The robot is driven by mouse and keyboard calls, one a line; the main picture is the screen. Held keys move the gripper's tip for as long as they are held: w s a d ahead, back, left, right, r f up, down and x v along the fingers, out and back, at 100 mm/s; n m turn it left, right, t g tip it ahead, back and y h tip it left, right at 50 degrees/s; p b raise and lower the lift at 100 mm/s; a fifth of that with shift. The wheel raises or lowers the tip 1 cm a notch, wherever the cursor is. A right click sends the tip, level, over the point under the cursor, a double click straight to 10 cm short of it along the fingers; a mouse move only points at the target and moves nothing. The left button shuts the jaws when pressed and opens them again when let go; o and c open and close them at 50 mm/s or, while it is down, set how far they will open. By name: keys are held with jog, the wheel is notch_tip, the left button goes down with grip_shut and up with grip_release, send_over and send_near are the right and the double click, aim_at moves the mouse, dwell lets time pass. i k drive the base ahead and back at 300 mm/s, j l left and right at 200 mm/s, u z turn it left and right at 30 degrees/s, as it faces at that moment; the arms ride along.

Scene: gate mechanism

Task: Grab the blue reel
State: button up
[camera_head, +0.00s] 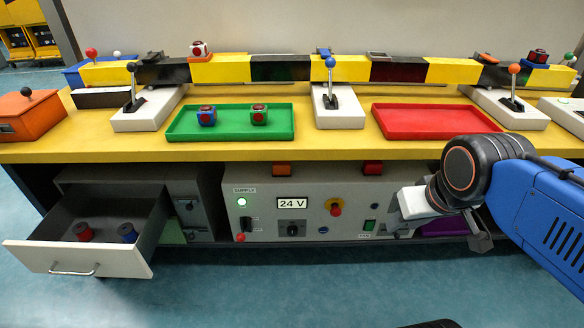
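The blue reel (127,233) stands inside the pulled-out drawer (90,262) at the lower left, to the right of a dark reel with some red (83,231). My gripper (438,234) is at the right, in front of the cabinet under the table, far from the drawer. Its two fingers appear spread apart with nothing between them. My blue arm reaches in from the right edge.
A yellow table (340,145) carries a green tray (231,134) with two cubes, an empty red tray (434,120) and several lever boxes. The 24 V supply panel (305,205) stands below. The floor before the drawer is clear.

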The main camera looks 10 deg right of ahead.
aim_at(128, 234)
jog(key=u, duration=1.4)
jog(key=i+j+u, duration=0.15)
jog(key=i+j, duration=0.65)
